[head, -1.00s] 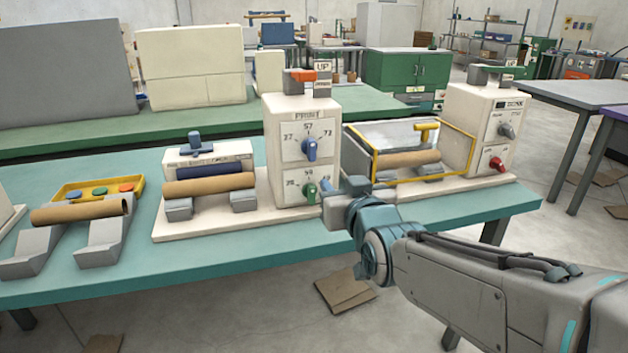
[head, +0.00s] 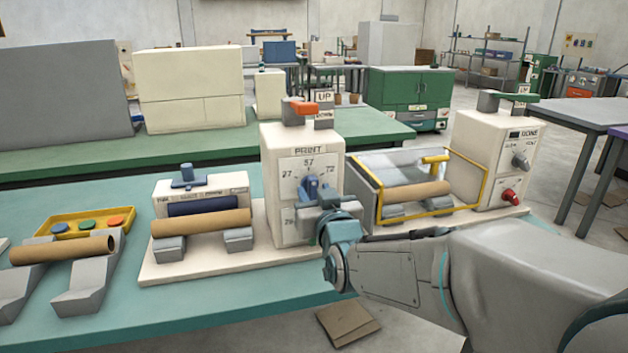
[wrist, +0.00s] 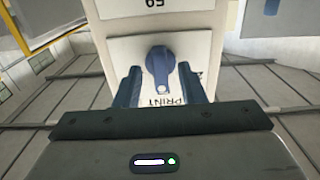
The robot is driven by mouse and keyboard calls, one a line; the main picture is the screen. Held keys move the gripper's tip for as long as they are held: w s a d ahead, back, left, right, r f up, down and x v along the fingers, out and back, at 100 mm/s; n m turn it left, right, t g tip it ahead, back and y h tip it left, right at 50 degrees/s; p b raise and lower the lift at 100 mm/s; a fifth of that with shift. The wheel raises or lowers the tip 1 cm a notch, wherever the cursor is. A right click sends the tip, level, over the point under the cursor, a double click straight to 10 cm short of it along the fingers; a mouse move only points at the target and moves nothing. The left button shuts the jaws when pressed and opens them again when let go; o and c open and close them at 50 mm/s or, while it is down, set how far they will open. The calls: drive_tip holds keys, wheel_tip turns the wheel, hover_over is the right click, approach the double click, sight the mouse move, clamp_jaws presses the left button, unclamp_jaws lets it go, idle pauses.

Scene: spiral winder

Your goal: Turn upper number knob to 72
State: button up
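The upper number knob (wrist: 160,62) is blue and sits on the white dial plate of the PRINT box (head: 286,221). In the head view its dial shows 27, 57 and 72, and the knob is partly covered by my gripper. The wrist view is upside down to the dial; the knob's white mark points toward the PRINT label, about at the middle number. My gripper (wrist: 160,69) is open, one blue finger on each side of the knob, with visible gaps. In the head view, my gripper (head: 314,192) is in front of the dial and hides the lower green knob.
An orange switch (head: 304,108) tops the PRINT box. To the right is a yellow-framed guard (head: 464,170) around a cardboard tube, then a white box (head: 483,165) with grey and red knobs. Left is another tube (head: 201,222) on grey supports.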

drive_tip(key=shift+w+a, duration=0.15)
drive_tip(key=shift+w, duration=0.4)
clamp_jaws()
